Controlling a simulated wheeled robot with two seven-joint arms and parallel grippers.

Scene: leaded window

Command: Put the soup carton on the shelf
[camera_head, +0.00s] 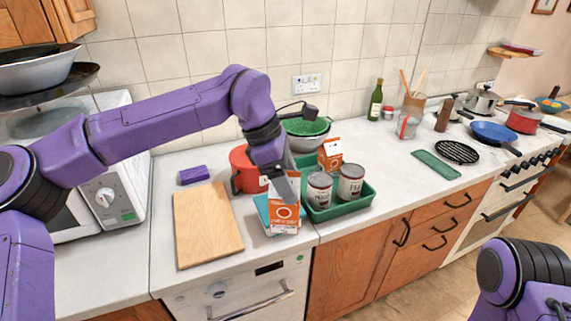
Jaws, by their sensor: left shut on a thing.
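My left gripper (284,190) points down over the counter and is shut on an orange and white carton (285,218). The carton is upright, above or on a teal flat item (263,212); I cannot tell whether it touches it. A second, similar orange and white carton (330,152) stands at the back of a green tray (345,210), behind two cans. A small wooden wall shelf (506,54) is at the upper right, with a flat reddish item on it. Only part of my right arm shows at the lower right; its gripper is out of view.
Two cans (319,190) stand in the tray. A green colander (306,128) is behind. A bottle (376,100) and stove pans stand to the right. Counter right of the tray is partly clear.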

